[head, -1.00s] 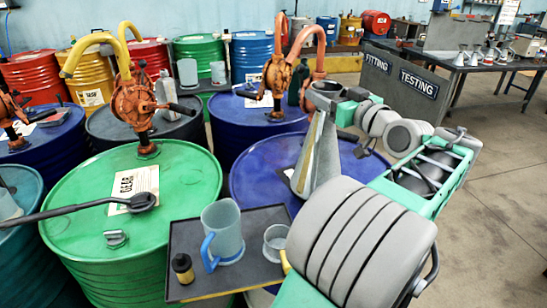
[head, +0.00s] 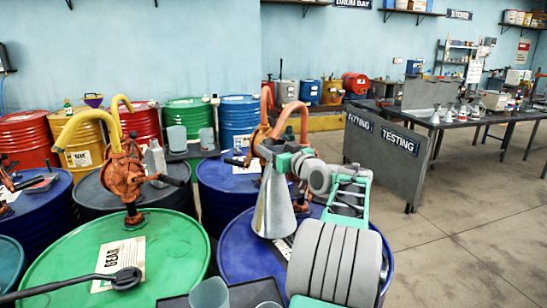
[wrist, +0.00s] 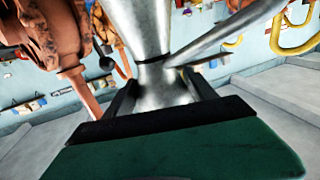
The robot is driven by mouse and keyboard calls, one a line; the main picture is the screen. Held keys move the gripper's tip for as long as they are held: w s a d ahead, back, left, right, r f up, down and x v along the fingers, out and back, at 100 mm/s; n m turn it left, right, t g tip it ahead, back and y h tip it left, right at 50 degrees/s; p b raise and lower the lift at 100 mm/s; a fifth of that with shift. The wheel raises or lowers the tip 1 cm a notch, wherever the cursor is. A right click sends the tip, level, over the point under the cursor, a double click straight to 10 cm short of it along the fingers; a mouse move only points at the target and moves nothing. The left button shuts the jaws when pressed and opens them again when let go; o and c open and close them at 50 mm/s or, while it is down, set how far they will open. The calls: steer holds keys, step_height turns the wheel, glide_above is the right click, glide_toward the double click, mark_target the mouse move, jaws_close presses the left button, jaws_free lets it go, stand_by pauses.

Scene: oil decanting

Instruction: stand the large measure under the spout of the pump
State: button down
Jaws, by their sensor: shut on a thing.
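A grey metal cone-shaped measure (head: 273,212) is wide at the bottom and narrow at the top. My gripper (head: 268,150) is shut on its narrow neck. The wrist view shows the measure's shiny metal neck (wrist: 165,85) between my fingers. It looks upright over the front blue drum (head: 235,252); I cannot tell whether its base touches anything. An orange pump (head: 127,175) with a curved yellow spout (head: 82,124) stands on the green drum (head: 172,258). Another orange pump, with a pink curved spout (head: 303,118), is behind my gripper and partly hidden.
A dark tray (head: 240,294) at the bottom edge carries a translucent jug (head: 210,294), cut off by the frame. A black-handled tool (head: 75,287) lies on the green drum. Several drums stand behind. A grey bench (head: 385,165) is at the right, with clear floor in front.

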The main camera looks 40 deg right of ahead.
steer(key=shift+w+f+p, duration=0.1)
steer(key=shift+f+p, duration=0.2)
steer(key=shift+f, duration=1.5)
steer(key=shift+c, duration=1.4)
jaws_free()
steer(key=shift+f, duration=0.1)
steer(key=shift+r, duration=0.2)
steer(key=shift+s+f, duration=0.15)
steer(key=shift+s, duration=0.15)
steer(key=b+v, duration=0.3)
steer(key=v, duration=0.8)
steer(key=shift+s+a, duration=0.15)
